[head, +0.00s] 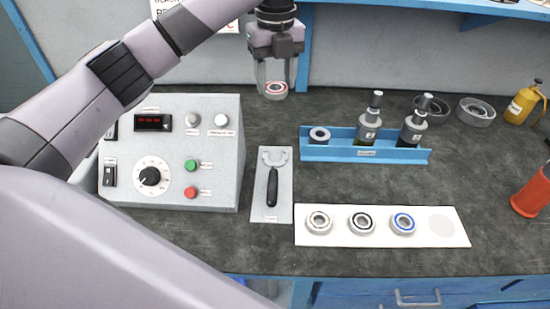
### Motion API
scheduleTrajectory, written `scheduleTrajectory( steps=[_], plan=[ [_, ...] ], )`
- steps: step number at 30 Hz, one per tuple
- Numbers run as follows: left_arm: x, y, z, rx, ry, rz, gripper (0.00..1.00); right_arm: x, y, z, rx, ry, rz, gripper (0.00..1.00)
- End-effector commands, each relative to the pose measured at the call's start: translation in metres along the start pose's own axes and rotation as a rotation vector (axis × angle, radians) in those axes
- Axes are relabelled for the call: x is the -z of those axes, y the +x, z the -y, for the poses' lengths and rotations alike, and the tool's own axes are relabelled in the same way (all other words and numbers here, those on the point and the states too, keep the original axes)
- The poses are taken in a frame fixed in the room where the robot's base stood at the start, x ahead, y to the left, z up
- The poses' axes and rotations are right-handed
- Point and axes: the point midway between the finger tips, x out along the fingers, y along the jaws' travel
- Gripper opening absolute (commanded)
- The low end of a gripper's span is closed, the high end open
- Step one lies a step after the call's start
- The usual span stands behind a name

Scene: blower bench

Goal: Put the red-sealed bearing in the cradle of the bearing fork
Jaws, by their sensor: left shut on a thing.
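My left gripper (276,84) points down and is shut on the red-sealed bearing (275,90), a small metal ring with a red band. It holds the bearing above the back of the bench, behind the bearing fork. The bearing fork (272,187) lies on a light grey plate (271,212), with its black handle toward the front and its pale curved cradle (273,157) at the back. The cradle looks empty. My right gripper is not in view.
A control box (218,160) with knobs and buttons stands left of the fork. A blue rack (360,154) with shafts stands to the right. A white board (440,238) in front holds three other bearings and an empty round spot. An orange container (530,195) stands far right.

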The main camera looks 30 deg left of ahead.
Motion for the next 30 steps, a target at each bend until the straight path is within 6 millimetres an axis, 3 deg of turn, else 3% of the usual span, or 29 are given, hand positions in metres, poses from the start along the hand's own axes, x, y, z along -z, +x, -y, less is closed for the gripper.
scheduleTrajectory(
  steps=[6, 13, 24, 30],
  plan=[
    [-0.006, -0.004, 0.002, 0.001, 0.178, -0.004, 0.23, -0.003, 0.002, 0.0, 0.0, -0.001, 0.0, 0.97],
    [-0.008, 0.002, 0.002, -0.002, 0.247, -0.008, 0.23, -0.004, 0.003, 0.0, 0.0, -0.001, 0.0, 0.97],
    [-0.006, 0.094, 0.001, -0.004, 0.248, -0.009, 0.23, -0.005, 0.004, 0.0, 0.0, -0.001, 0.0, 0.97],
    [-0.007, 0.13, 0.001, -0.002, 0.247, -0.007, 0.23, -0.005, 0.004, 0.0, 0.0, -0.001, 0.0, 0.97]
  ],
)
